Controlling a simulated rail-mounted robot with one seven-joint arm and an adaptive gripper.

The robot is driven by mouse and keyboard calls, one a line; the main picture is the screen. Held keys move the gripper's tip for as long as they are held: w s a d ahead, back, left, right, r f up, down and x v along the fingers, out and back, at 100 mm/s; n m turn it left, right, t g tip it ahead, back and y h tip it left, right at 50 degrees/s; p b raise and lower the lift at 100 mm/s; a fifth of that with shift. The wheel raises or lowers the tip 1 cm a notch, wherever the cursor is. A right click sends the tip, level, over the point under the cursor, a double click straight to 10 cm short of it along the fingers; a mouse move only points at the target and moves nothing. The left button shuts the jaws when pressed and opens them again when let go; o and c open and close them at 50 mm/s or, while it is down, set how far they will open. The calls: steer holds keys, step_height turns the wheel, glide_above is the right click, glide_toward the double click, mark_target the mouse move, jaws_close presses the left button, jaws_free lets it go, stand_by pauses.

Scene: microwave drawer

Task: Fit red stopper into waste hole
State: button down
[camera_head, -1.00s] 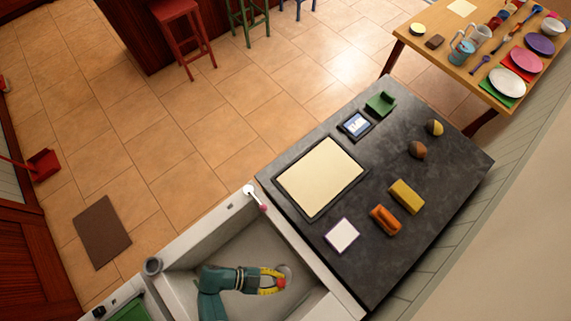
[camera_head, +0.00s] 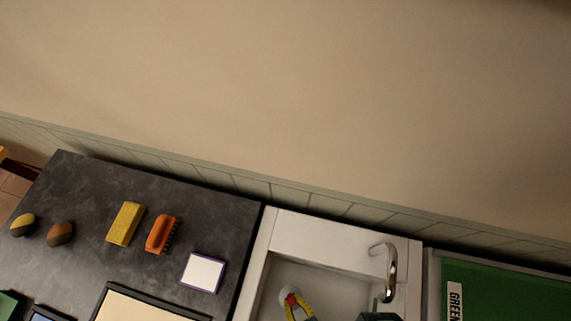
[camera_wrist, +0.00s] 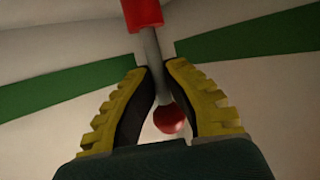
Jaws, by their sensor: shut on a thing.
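My gripper (camera_head: 298,307) has yellow fingers and is low in the sink (camera_head: 277,279), at the bottom edge of the head view. It is shut on the red stopper (camera_head: 291,298). In the wrist view the stopper shows a red end (camera_wrist: 142,14) beyond the fingertips, a grey stem between them and a dark red ball (camera_wrist: 169,119) nearer the palm. The fingers (camera_wrist: 158,72) close around the stem. A pale round patch beside the stopper's red tip may be the waste hole's rim. The hole itself is hidden, and I cannot tell whether the stopper touches it.
A chrome tap (camera_head: 389,270) stands at the sink's right. A dark worktop (camera_head: 215,215) on the left bears a yellow sponge (camera_head: 125,223), an orange brush (camera_head: 161,233) and a white purple-edged square (camera_head: 203,272). A green panel (camera_head: 510,285) lies right of the sink. A wall rises behind.

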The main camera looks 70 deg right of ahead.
step_height(320, 180, down, 5)
steer(key=b, duration=0.3)
steer(key=shift+f+b, duration=0.1)
steer(key=shift+b, duration=0.25)
steer(key=shift+r, duration=0.2)
steer(key=c, duration=1.2)
jaws_free()
steer(key=shift+c, duration=0.2)
steer(key=p+v, duration=0.1)
steer(key=v, duration=0.4)
steer(key=shift+s+a+r+p, duration=0.1)
steer(key=shift+s+a+p, duration=0.05)
steer(key=shift+s+p, duration=0.15)
steer(key=shift+w, duration=0.1)
